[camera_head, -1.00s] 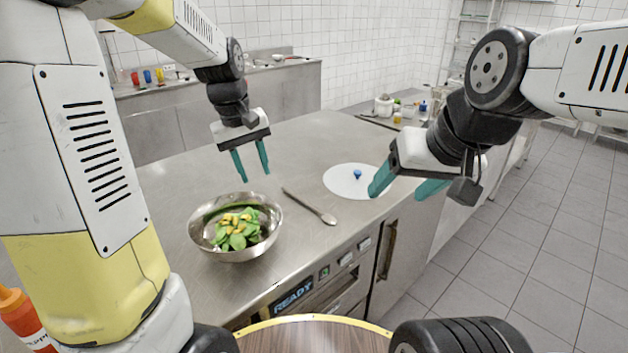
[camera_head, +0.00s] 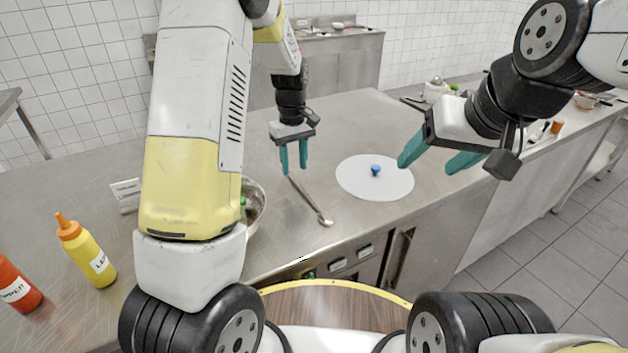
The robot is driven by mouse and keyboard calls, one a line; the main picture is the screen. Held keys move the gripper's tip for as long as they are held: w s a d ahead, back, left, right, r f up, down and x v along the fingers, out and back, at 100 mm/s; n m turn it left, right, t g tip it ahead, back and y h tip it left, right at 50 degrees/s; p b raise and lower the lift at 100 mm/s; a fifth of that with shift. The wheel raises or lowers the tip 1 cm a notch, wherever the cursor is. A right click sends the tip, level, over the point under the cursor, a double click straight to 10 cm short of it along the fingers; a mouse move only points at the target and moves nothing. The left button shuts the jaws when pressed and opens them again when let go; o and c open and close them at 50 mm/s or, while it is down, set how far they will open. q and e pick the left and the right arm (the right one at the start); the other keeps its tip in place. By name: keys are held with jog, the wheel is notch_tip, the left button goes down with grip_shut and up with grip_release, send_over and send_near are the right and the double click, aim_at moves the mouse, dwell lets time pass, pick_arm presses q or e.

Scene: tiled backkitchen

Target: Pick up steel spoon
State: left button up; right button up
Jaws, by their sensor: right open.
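The steel spoon (camera_head: 313,205) lies on the steel counter (camera_head: 345,120), its bowl towards the front edge and its handle pointing back and left. My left gripper (camera_head: 294,169) points down at the handle's far end, its two green fingers apart. I cannot tell whether the fingertips are beside the handle or above it. My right gripper (camera_head: 428,167) is open and empty, to the right of the spoon, in front of the white disc in the picture.
A white round disc (camera_head: 360,183) with a blue knob lies right of the spoon. A metal bowl (camera_head: 257,205) is mostly hidden behind my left arm. A yellow bottle (camera_head: 88,255), a red bottle (camera_head: 18,288) and a small sign (camera_head: 126,193) stand left.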

aim_at(296, 180)
pick_arm(q)
jog(key=shift+d+f, duration=0.15)
jog(key=shift+f, duration=2.05)
jog(key=shift+f, duration=0.1)
grip_shut()
